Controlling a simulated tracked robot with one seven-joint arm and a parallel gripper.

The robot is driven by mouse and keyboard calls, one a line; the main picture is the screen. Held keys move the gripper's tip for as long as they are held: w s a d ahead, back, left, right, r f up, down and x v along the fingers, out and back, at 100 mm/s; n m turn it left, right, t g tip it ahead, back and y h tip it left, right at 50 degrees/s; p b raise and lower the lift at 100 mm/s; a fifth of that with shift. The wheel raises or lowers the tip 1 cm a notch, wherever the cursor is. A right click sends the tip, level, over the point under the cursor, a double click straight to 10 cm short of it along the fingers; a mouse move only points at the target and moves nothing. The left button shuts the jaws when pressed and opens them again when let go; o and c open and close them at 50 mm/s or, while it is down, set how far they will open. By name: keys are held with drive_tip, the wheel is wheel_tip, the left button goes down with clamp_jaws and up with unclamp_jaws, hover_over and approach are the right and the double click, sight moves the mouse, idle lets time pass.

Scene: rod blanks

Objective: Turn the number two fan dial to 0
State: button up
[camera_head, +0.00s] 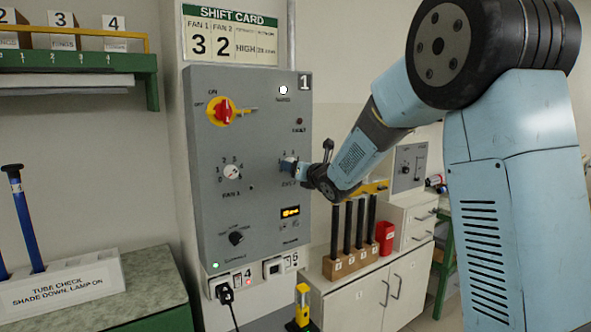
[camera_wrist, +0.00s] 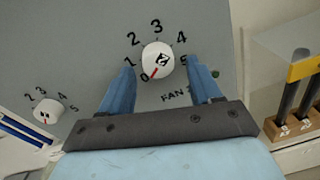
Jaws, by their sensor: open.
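The number two fan dial (camera_wrist: 158,60) is a white round knob on the grey panel (camera_head: 205,150), with digits 0 to 5 around it. Its red mark points down-left, at or very near the 0. My gripper (camera_wrist: 160,66) is open, with one blue finger on each side of the knob; I cannot tell whether they touch it. In the head view my gripper (camera_head: 291,165) is at the panel and mostly hides this dial. The fan 1 dial (camera_head: 231,172) is to its left; it also shows in the wrist view (camera_wrist: 46,111).
A shift card (camera_head: 231,36) above reads fan 1 3, fan 2 2. A wooden block (camera_head: 350,259) with black rods stands below right.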

drive_tip(key=v, duration=1.3)
drive_tip(key=shift+f, duration=0.15)
drive_tip(key=s+d+m+g+h, duration=0.1)
drive_tip(key=s+d+m+h, duration=0.45)
drive_tip(key=m, duration=0.55)
drive_tip(key=s+d+m+g+h, duration=0.2)
drive_tip(key=s+d+m, duration=0.4)
drive_tip(key=d+m, duration=0.35)
drive_tip(key=s+d+f+m+g, duration=0.1)
drive_tip(key=s+f+m+g, duration=0.1)
drive_tip(key=s+m, duration=0.7)
drive_tip(key=s+d+f+m+g+h, duration=0.1)
drive_tip(key=s+f+m+g, duration=0.2)
drive_tip(key=s+m, duration=0.7)
drive_tip(key=s+g, duration=0.1)
drive_tip(key=s, duration=0.2)
drive_tip(key=shift+d+f, duration=0.25)
drive_tip(key=shift+f, duration=0.1)
drive_tip(key=shift+h, duration=0.25)
drive_tip(key=shift+c, duration=0.2)
